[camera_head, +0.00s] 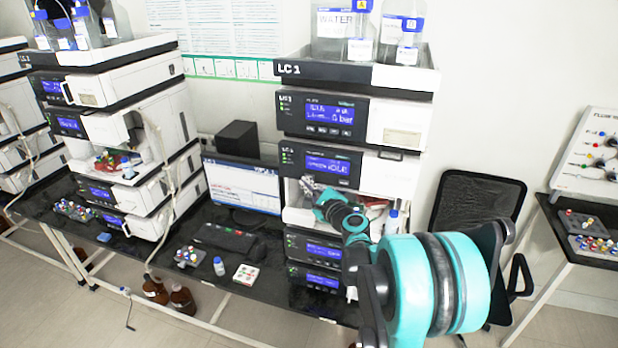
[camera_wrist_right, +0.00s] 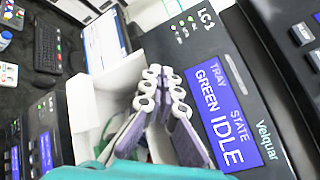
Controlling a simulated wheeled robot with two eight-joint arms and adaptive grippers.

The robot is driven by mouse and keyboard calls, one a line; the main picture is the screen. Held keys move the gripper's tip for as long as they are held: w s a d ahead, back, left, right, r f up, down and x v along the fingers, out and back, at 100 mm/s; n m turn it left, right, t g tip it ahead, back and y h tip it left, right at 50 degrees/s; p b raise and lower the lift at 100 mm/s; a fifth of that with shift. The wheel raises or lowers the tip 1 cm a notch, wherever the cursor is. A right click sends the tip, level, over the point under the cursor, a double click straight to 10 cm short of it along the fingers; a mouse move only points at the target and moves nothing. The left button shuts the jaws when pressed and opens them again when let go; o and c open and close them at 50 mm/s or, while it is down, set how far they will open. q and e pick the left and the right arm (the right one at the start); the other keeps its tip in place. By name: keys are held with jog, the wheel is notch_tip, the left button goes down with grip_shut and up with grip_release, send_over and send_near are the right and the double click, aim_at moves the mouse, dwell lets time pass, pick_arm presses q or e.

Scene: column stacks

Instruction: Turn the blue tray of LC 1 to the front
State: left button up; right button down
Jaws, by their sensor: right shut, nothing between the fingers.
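The LC 1 stack (camera_head: 352,107) stands right of centre, with its name on the top shelf. Its sampler module has a dark panel with a blue display (camera_head: 327,165). In the right wrist view the display (camera_wrist_right: 222,115) reads tray GREEN, state IDLE. My right gripper (camera_head: 306,184) is shut and empty, just below that panel at the left of the sampler's opening. In the wrist view the gripper (camera_wrist_right: 163,84) is beside the panel, its fingers together. Whether it touches anything I cannot tell. The blue tray cannot be made out; my arm covers much of the opening. My left gripper is out of view.
Bottles (camera_head: 333,28) stand on top of the stack. A monitor (camera_head: 241,185), keyboard (camera_head: 224,239) and vial rack (camera_head: 187,257) are on the bench to the left. Another stack (camera_head: 125,130) is further left. A black chair (camera_head: 478,205) stands at right.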

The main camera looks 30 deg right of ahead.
jog(key=shift+w+d, duration=0.15)
jog(key=shift+w+d, duration=0.15)
jog(key=shift+d, duration=0.05)
dwell(0.3)
jog(key=shift+w+d+b, duration=0.25)
jog(key=shift+d+b, duration=0.05)
dwell(0.7)
jog(key=shift+a, duration=0.1)
jog(key=shift+s+a, duration=0.55)
dwell(0.4)
jog(key=shift+s+a, duration=1.65)
jog(key=shift+a, duration=0.25)
